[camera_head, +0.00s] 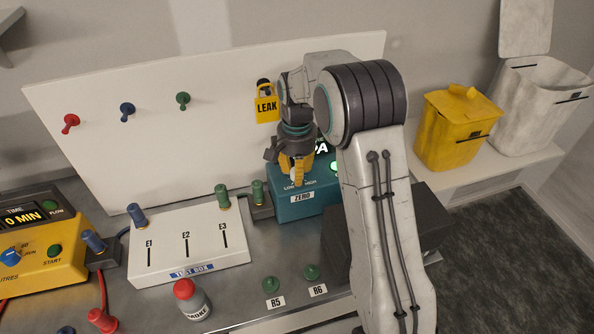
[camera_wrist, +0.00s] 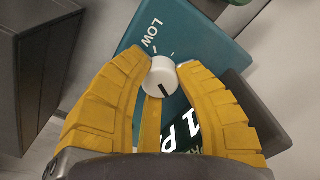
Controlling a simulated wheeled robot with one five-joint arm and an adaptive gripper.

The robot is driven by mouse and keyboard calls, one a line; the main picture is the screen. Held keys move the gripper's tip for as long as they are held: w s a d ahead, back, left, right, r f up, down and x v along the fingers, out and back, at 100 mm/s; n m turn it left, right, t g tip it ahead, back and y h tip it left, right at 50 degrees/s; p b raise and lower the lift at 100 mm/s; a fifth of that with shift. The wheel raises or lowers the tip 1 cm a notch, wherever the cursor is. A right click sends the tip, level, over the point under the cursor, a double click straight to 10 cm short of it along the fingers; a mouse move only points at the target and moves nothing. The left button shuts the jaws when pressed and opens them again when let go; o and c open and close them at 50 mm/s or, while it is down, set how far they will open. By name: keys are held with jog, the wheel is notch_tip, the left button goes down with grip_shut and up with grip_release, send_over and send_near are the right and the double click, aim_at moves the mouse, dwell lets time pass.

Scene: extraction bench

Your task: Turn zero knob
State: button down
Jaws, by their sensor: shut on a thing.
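The white zero knob (camera_wrist: 161,76), with a black pointer line, is on a teal meter box (camera_head: 308,208). The box bears a ZERO label (camera_head: 302,197) and LOW and HIGH marks; LOW also shows in the wrist view. My gripper (camera_head: 297,178) points down over the box with its yellow fingers shut on the knob, one on each side. The pointer line aims toward the lower right in the wrist view. The knob is hidden behind my fingers in the head view. The lit display ends in PA and is partly covered by my arm and fingers.
A white test box (camera_head: 190,248) stands left of the meter. A red-capped smoke bottle (camera_head: 192,300) stands nearby. A yellow bin (camera_head: 455,130) is at right.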

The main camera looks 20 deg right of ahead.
jog(key=c, duration=0.9)
grip_release()
jog(key=shift+o, duration=0.2)
notch_tip(320, 180, up, 12)
